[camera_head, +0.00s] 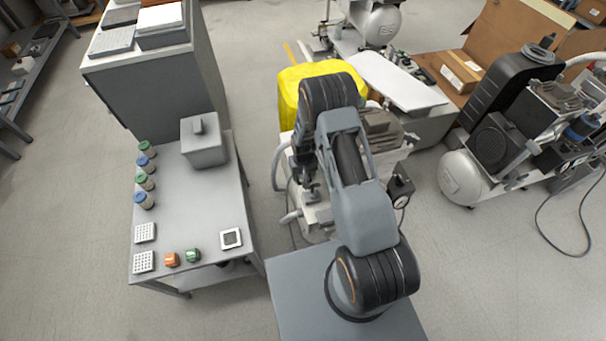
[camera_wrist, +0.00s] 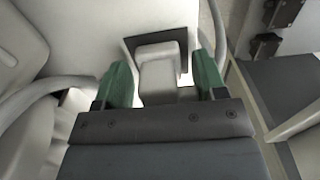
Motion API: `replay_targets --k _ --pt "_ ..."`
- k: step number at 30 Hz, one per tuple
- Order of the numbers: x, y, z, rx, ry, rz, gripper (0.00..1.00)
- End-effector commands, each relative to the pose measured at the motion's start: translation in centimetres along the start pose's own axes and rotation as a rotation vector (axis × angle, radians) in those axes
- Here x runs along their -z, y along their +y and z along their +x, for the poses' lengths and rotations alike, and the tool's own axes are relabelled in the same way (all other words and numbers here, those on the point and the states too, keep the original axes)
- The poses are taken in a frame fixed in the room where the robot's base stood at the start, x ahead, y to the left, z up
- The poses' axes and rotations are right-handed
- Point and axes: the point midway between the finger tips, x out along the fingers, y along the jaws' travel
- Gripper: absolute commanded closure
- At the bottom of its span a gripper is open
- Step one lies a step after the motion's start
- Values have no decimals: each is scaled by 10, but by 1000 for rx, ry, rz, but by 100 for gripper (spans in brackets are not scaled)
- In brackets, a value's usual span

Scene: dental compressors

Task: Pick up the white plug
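The white plug (camera_wrist: 158,72) is a pale block with a stepped top, in the upper middle of the wrist view, in front of a dark square frame (camera_wrist: 130,44). My gripper (camera_wrist: 161,62) has two green fingers, one on each side of the plug. The fingers stand apart, with a gap visible at the right finger; contact at the left finger is unclear. In the head view my gripper (camera_head: 311,192) points down beside the compressor unit (camera_head: 318,214) under my arm. The plug cannot be made out there.
Pale hoses (camera_wrist: 45,92) run close on the left in the wrist view. A grey table (camera_head: 190,215) with small jars, blocks and a grey box (camera_head: 204,145) stands to the left. Another compressor (camera_head: 480,165) stands right.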

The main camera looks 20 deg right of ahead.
Motion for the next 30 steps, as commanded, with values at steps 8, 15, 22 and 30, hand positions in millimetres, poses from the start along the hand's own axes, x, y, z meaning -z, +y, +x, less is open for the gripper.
replay_targets --k 8,15,22,30 --pt "0 0 0 0 0 0 62" --pt "0 0 0 0 0 0 83" --pt "0 0 -1 0 0 0 83" --pt "0 0 -24 0 2 0 83"
